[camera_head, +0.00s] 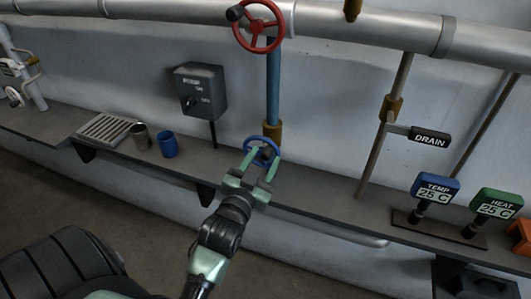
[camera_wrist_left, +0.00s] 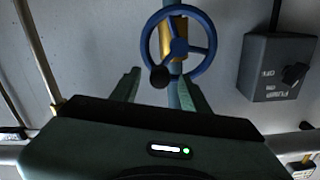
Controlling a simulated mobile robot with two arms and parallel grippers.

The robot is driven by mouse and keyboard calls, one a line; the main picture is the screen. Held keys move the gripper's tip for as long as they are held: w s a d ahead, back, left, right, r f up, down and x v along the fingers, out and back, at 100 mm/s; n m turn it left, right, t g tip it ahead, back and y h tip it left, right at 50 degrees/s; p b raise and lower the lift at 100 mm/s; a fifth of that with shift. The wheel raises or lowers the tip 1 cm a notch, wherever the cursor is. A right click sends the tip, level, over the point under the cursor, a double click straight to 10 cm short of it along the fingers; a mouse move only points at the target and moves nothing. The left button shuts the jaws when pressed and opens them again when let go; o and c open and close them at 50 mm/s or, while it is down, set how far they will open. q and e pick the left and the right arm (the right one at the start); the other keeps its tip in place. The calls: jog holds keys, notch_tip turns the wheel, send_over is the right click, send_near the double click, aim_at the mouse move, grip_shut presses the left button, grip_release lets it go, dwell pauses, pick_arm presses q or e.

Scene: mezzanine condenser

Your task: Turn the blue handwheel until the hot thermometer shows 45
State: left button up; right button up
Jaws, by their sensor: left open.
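The blue handwheel (camera_head: 262,141) sits low on a blue pipe with a brass fitting, just above the shelf. My left gripper (camera_head: 264,157) is open, its fingers pointing at the wheel. In the left wrist view the blue handwheel (camera_wrist_left: 209,42) shows its spokes and a dark knob (camera_wrist_left: 160,77) on the rim. The knob appears between the tips of my open left gripper (camera_wrist_left: 158,82); contact cannot be told. A blue TEMP display (camera_head: 435,190) and a green HEAT display (camera_head: 496,202) both read 25 C. Neither is labelled hot. My right gripper is out of view.
A red handwheel (camera_head: 258,27) is above on the blue pipe. A grey switch box (camera_head: 201,88) stands left of it. A metal cup (camera_head: 141,136), blue cup (camera_head: 169,145) and grate (camera_head: 103,130) sit on the shelf (camera_head: 320,204). A DRAIN lever (camera_head: 430,137) is at right.

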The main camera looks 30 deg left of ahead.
pick_arm(q)
jog(key=shift+w, duration=0.55)
jog(key=shift+w+a, duration=0.15)
jog(key=shift+w, duration=0.05)
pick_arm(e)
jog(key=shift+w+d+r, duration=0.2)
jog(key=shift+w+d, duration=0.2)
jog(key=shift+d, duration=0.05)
pick_arm(q)
grip_shut()
jog(key=shift+a+r+n+p, duration=0.3)
jog(key=shift+r+n+p, duration=0.15)
jog(key=shift+n+p, duration=0.6)
jog(key=shift+s+a+f+n+p, duration=0.1)
jog(key=shift+a+n+p, duration=0.05)
jog(key=shift+n+p, duration=0.25)
grip_release()
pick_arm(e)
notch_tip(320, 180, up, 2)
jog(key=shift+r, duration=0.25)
